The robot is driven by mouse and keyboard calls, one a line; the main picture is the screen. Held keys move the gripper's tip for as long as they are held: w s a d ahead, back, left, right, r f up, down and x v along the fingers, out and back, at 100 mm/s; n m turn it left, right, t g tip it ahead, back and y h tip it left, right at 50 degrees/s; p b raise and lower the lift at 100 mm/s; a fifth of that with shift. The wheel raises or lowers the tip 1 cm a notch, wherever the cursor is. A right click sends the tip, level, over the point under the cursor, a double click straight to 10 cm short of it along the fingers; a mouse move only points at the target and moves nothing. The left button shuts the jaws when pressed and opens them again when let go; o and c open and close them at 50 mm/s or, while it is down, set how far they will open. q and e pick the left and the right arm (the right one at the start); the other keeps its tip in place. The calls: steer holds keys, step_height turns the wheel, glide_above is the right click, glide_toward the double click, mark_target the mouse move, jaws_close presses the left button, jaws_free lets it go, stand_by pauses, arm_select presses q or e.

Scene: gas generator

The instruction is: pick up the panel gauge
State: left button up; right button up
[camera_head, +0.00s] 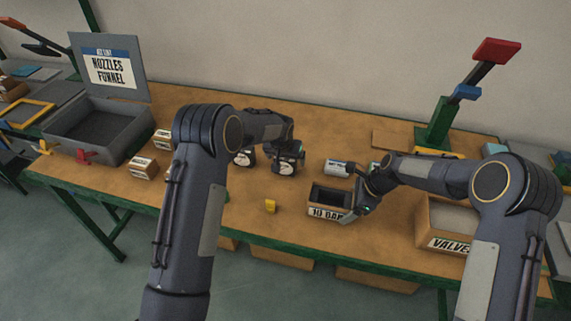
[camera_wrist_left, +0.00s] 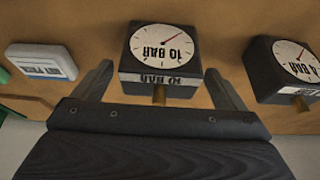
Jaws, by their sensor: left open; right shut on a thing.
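The panel gauge marked 10 BAR (camera_wrist_left: 163,47) is a dark block with a white round dial and a red needle. In the left wrist view it sits between the fingers of my open left gripper (camera_wrist_left: 160,82), with a gap visible at each side. In the head view this gauge (camera_head: 286,167) is partly covered by my left gripper (camera_head: 284,150). A second gauge, marked 4 BAR (camera_wrist_left: 290,65), stands beside it; it also shows in the head view (camera_head: 243,158). My right gripper (camera_head: 362,200) is shut at the right wall of the 10 BAR box (camera_head: 325,212).
A white-labelled block (camera_wrist_left: 42,62) lies near the gauge; it also shows in the head view (camera_head: 335,168). A yellow piece (camera_head: 270,206) lies in front. A VALVE box (camera_head: 448,243) is at right, a grey open case (camera_head: 88,128) at left. Small labelled boxes (camera_head: 143,167) stand left of my arm.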

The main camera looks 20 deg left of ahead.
arm_select(q)
steer(key=shift+c, duration=0.4)
steer(key=shift+r, duration=0.1)
steer(key=c, duration=1.1)
